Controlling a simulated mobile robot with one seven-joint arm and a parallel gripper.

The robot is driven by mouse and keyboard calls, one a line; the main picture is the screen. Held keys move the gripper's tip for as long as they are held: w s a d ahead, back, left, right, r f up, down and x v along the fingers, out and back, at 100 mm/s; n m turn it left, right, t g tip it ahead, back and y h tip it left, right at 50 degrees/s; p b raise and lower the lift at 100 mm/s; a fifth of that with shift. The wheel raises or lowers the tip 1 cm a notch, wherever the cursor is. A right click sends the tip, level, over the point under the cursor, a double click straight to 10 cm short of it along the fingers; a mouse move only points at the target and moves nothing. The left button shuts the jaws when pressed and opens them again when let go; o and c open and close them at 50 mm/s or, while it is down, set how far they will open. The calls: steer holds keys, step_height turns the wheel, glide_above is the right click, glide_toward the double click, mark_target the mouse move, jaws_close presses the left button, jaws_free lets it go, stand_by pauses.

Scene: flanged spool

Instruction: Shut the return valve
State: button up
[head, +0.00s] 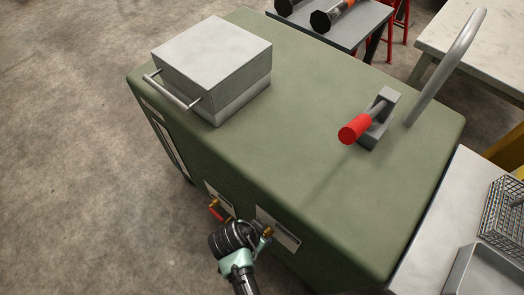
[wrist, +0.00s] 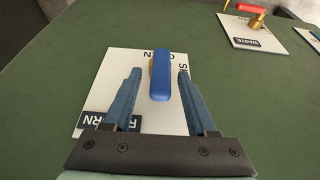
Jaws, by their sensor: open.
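The return valve has a blue lever handle (wrist: 160,78) over a white plate (wrist: 108,75) in the wrist view. The plate's dark name label is partly covered by a finger, with "R" and "RN" showing; "OPEN" stands at its far edge, partly hidden, and an "S" word at the right. The lever lies along the line toward "OPEN". My gripper (wrist: 159,74) is open, one finger on each side of the lever, with gaps visible. In the head view my wrist (head: 235,240) is at the cabinet's front, the fingers hidden. Brass (head: 267,232) shows beside it.
A waste valve (wrist: 252,20) with a red handle is nearby on the same green face. Another plate (wrist: 312,38) is at the right edge. On the green cabinet top (head: 300,110) are a grey box (head: 210,60) and a red-handled lever (head: 355,130).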

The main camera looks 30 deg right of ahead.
steer(key=shift+x, duration=0.95)
steer(key=shift+r, duration=0.1)
steer(key=shift+c, duration=0.3)
jaws_close()
stand_by(0.4)
